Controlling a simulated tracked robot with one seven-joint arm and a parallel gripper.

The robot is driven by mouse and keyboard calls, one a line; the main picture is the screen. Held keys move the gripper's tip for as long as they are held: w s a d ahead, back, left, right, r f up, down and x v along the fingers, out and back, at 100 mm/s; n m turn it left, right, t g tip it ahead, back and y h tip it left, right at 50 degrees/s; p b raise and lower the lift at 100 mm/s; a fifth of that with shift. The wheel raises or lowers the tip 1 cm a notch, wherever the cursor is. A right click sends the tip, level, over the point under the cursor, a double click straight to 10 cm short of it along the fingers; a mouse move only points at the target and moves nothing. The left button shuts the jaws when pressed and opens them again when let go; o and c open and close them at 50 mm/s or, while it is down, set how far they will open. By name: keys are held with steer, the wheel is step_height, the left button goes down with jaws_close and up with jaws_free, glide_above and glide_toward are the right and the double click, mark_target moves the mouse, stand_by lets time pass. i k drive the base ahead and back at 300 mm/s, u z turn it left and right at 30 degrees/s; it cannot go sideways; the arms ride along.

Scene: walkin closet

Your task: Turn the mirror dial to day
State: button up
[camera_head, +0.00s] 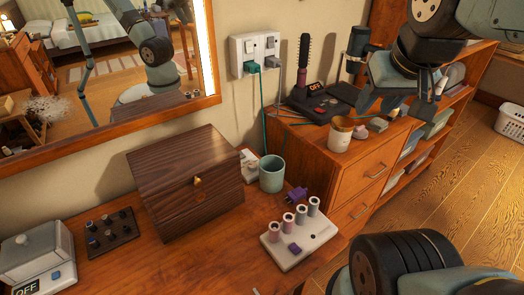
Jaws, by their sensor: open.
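The mirror (110,140) hangs on the wall at upper left, in a wooden frame with a lit strip along its right side. Small dark and light round shapes (192,94) show at its lower right corner; I cannot tell whether one is the dial, and no day mark is readable. My gripper (395,108) is at upper right, above the right-hand cabinet and well to the right of the mirror. Its fingers are apart and point downward, with nothing seen between them. The mirror reflects my own arm, a bed and a rug.
A dark wooden box (187,180), a teal cup (272,174) and a white holder with rollers (300,245) stand on the dresser (195,262). A grey device reading OFF (38,258) sits at left. Cords hang from a wall socket (256,50). A hairbrush (303,60) stands on the cabinet.

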mark_target(252, 166)
steer(key=u, duration=0.05)
steer(key=k, duration=1.05)
steer(key=u, duration=0.45)
steer(key=i, duration=1.05)
steer(key=z, duration=0.05)
